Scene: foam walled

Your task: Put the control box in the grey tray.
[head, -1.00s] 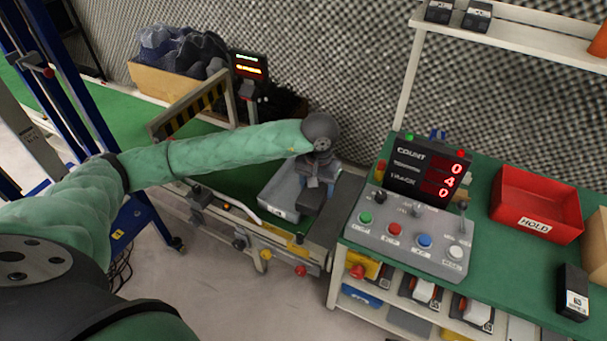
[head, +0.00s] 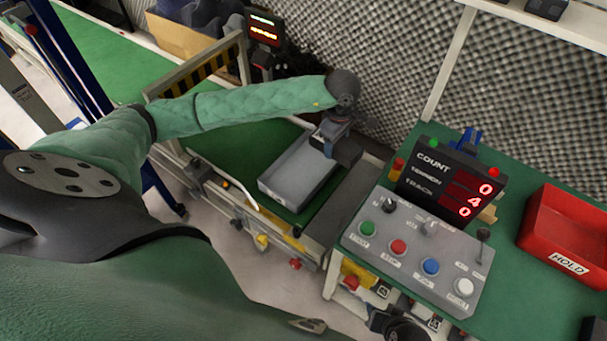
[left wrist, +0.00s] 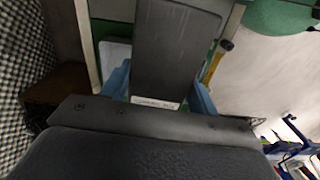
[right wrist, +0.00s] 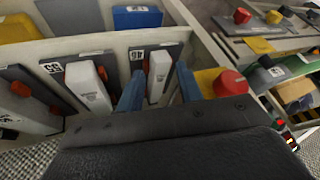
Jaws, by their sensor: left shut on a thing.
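The control box, a dark grey block (head: 347,153), is held in my left gripper (head: 331,133) at the far right end of the grey tray (head: 283,188). The tray is open-topped, and its visible floor is bare. Whether the box is over the tray's rim or just beside it, I cannot tell. In the left wrist view the box (left wrist: 176,50) sits between the blue fingers, with a white label at its near edge. My right gripper (right wrist: 160,80) is open on both sides of a white handle (right wrist: 158,72) on a shelf unit, with gaps beside it.
The grey tray lies on a green conveyor bed (head: 225,150) with a striped gate (head: 200,72). To the right stand a button console (head: 415,250), a red count display (head: 450,190) and a red HOLD bin (head: 565,240). Several handled units (right wrist: 90,85) fill the shelf.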

